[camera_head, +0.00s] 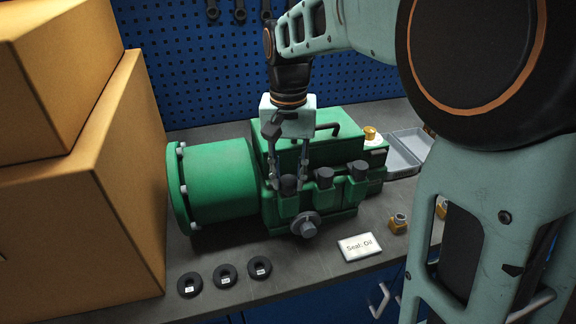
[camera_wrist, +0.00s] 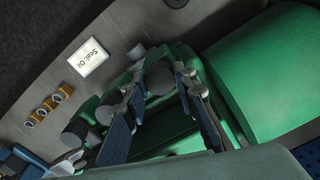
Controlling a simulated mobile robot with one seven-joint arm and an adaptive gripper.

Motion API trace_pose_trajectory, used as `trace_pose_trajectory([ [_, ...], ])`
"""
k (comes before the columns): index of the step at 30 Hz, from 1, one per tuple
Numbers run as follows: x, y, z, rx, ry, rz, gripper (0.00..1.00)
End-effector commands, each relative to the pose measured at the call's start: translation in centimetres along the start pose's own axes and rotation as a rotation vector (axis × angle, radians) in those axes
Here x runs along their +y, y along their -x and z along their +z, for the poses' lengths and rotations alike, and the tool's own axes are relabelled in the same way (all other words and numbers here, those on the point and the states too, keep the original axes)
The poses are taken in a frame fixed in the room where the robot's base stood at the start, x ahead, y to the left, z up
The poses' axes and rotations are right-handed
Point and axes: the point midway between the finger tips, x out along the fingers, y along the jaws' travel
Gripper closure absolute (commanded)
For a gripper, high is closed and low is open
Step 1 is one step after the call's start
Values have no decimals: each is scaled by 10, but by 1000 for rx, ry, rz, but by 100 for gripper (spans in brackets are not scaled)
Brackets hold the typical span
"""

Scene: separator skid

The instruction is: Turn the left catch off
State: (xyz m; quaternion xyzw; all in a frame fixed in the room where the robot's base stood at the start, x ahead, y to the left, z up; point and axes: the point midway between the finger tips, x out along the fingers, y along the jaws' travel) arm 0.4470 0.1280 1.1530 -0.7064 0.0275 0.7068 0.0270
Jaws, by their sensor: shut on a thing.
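The green separator (camera_head: 215,180) stands on the grey bench, with a row of dark catches along its front. The left catch (camera_head: 288,185) is between the two fingertips of my gripper (camera_head: 287,183), which comes down from above. In the wrist view, my gripper (camera_wrist: 160,82) has one finger on each side of the left catch (camera_wrist: 160,79) and is shut on it. The middle catch (camera_head: 324,178) and right catch (camera_head: 359,170) stand free to the right. The fingers partly hide the left catch, so its exact turn is hard to tell.
A grey knob (camera_head: 305,224) sticks out below the left catch. Cardboard boxes (camera_head: 80,180) stand at the left. Black rings (camera_head: 225,276), a "Seal: Oil" card (camera_head: 360,247) and brass fittings (camera_head: 398,223) lie in front. A grey tray (camera_head: 405,150) lies behind right.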

Motion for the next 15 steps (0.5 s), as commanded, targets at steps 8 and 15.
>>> trace_pose_trajectory([
  [8, 0, 1, -1, 2, 262, -1, 99],
  [15, 0, 1, 0, 1, 489, 0, 99],
])
